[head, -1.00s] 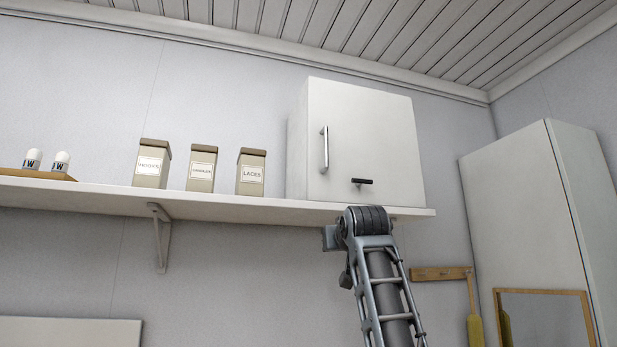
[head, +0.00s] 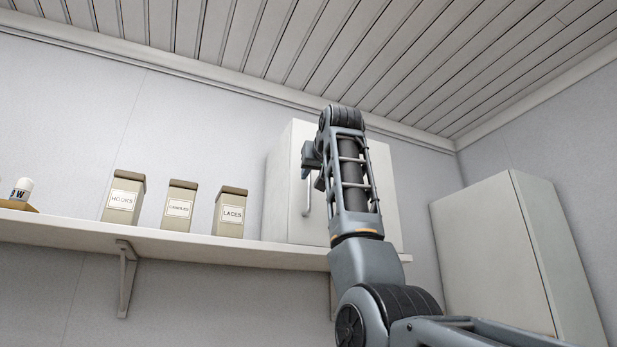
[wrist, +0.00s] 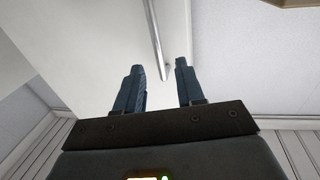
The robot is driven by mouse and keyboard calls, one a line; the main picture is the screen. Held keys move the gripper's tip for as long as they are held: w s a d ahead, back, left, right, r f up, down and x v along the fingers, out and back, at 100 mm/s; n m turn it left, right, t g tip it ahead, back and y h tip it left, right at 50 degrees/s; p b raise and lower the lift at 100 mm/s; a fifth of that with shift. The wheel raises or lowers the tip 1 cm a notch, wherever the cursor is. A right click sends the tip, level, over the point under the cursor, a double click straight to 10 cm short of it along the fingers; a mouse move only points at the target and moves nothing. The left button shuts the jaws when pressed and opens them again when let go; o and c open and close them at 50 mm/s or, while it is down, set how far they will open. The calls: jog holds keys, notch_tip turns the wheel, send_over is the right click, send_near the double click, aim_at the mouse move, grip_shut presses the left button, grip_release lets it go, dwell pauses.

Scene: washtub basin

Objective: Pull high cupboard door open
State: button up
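The white high cupboard (head: 280,180) stands on the wall shelf, its door shut as far as I can see. Its vertical metal bar handle (head: 306,195) shows just left of my arm in the head view. My arm hides much of the door and most of my gripper there. In the wrist view my gripper (wrist: 159,68) is open, with two dark blue fingers apart. The handle (wrist: 155,38) runs down the pale door (wrist: 95,45) and its end appears between the fingers. I cannot tell the remaining depth between fingers and handle.
The shelf (head: 180,243) carries a HOOKS tin (head: 123,198), a middle tin (head: 179,207) and a LACES tin (head: 231,212) left of the cupboard. A tall white cabinet (head: 490,250) stands at the right. The slatted ceiling (head: 420,60) is above.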

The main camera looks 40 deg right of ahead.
aim_at(309, 181)
jog(key=shift+p+x, duration=0.75)
jog(key=shift+x, duration=1.55)
grip_shut()
